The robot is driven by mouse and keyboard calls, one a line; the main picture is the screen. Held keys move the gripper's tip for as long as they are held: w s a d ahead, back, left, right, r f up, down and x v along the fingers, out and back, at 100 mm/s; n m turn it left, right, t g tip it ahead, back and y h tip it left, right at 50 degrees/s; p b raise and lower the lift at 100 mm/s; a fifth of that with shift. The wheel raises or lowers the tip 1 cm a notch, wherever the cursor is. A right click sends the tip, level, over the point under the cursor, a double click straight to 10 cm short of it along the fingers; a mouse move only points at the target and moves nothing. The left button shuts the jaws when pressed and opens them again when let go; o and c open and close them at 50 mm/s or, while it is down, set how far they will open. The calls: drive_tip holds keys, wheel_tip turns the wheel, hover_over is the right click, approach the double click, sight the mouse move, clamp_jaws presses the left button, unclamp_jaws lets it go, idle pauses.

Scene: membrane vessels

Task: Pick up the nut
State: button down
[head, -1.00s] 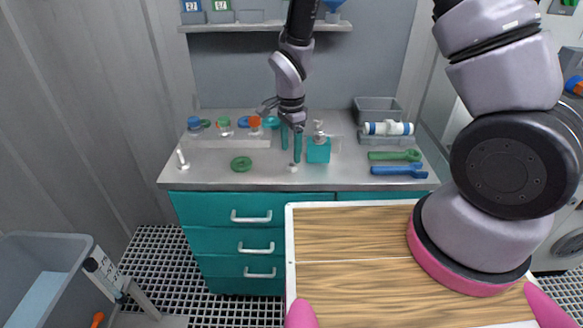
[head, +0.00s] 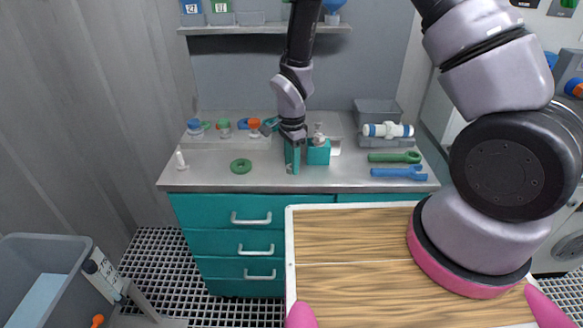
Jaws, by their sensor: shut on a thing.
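The nut (head: 290,169) is a small grey piece near the front of the grey bench top, mostly hidden by my gripper. My gripper (head: 291,167) points down with its teal fingers on either side of the nut and is shut on it. The fingertips are at the bench top. I cannot tell whether the nut still touches the bench.
A teal pump bottle (head: 318,152) stands close to the right of my gripper. A green ring (head: 241,166) lies to the left. Green (head: 394,157) and blue (head: 399,172) wrenches lie at the right. Several capped jars stand at the back left.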

wheel_tip(320, 180, up, 10)
idle(0.5)
idle(0.4)
